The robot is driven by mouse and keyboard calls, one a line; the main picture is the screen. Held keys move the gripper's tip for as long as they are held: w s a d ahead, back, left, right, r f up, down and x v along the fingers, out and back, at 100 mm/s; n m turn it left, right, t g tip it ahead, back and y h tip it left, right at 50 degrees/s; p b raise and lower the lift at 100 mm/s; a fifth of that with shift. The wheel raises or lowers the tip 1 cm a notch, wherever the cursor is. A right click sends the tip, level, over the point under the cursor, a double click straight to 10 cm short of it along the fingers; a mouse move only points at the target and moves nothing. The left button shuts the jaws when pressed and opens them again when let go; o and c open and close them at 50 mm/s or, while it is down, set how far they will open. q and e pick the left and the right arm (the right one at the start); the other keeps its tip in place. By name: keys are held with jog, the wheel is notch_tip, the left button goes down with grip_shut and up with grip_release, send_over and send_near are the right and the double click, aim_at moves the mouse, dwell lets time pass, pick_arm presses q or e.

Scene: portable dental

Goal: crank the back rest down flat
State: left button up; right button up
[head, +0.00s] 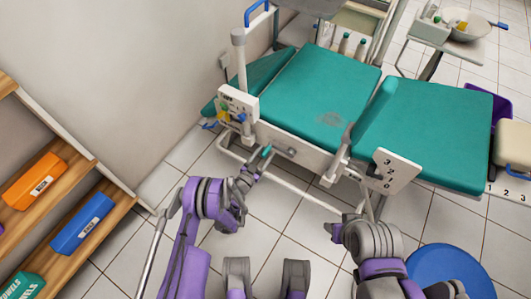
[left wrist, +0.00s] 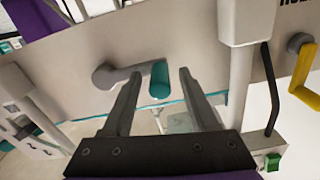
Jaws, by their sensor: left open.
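A crank with a grey arm and a teal handle (head: 266,152) sits on the side panel of the teal padded chair. My left gripper (head: 249,172) is just below the handle and open. In the left wrist view the teal handle (left wrist: 160,80) shows between the two open fingertips, with the grey crank arm (left wrist: 117,74) to its left. I cannot tell whether a finger touches it. The chair has a middle pad (head: 318,95), a right pad (head: 435,135) and a sloping left pad (head: 255,84). My right gripper (head: 334,231) is low, apart from the chair; its jaws are unclear.
A plate numbered 3 to 0 (head: 393,171) hangs on the chair's near side. A yellow crank (left wrist: 302,78) shows at right in the left wrist view. A shelf with an orange box (head: 34,180) and a blue box (head: 82,222) stands left. Open tiled floor lies before the chair.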

pick_arm(q)
grip_shut()
dwell(1.4)
